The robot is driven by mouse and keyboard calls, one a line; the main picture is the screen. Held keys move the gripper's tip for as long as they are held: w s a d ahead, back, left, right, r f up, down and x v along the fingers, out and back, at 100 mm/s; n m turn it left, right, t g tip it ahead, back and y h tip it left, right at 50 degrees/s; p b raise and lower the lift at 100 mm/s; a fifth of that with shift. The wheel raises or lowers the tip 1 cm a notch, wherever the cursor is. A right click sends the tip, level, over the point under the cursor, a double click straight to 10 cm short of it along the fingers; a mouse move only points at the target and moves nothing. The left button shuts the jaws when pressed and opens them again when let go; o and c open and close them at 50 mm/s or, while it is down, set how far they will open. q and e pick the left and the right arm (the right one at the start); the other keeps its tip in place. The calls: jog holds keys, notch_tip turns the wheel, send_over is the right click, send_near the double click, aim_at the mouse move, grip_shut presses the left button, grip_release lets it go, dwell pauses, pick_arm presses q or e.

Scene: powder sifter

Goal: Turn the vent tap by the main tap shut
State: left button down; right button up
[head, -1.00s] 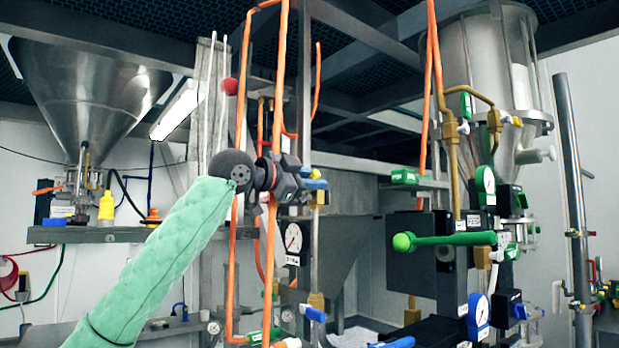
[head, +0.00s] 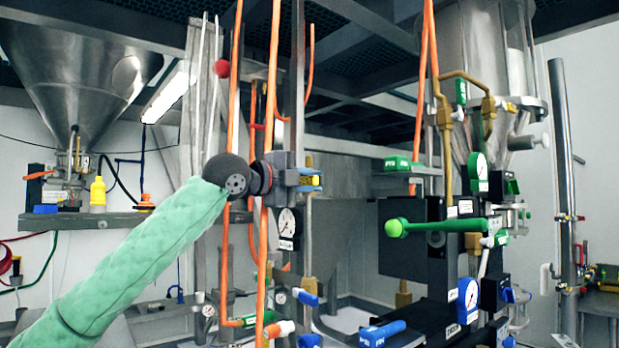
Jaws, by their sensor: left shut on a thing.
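My left gripper (head: 304,178) is at the end of the green-sleeved arm that comes in from the lower left. It is shut on a small tap handle (head: 309,188) with blue and yellow parts, on the upright pipe left of centre. The jaws hide part of this handle, so its exact angle is hard to tell. A long green lever (head: 440,227) with a round knob lies nearly level to the right, apart from the gripper. I cannot tell from labels which tap is the main one. My right gripper is not in view.
A round white gauge (head: 287,223) sits just below the gripper. Orange pipes (head: 263,240) run upright beside the wrist. Blue-handled taps (head: 305,298) are lower down. A dark box (head: 405,240) stands right of centre. A steel hopper (head: 80,75) hangs at upper left.

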aim_at(307, 183)
pick_arm(q)
jog(key=shift+f, duration=0.2)
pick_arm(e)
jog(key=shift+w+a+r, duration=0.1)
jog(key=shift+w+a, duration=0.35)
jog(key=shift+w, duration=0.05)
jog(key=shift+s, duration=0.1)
pick_arm(q)
jog(key=c, duration=1.3)
grip_release()
jog(key=shift+s+a, duration=0.15)
jog(key=shift+a, duration=0.1)
jog(key=shift+b+v, duration=0.65)
jog(key=shift+v, duration=0.2)
jog(key=b+v, duration=0.1)
jog(key=v, duration=0.3)
jog(key=shift+s+a+b, duration=0.1)
jog(key=shift+a+b, duration=0.05)
jog(key=shift+b, duration=0.15)
jog(key=shift+s+a, duration=0.4)
jog(key=shift+a, duration=0.1)
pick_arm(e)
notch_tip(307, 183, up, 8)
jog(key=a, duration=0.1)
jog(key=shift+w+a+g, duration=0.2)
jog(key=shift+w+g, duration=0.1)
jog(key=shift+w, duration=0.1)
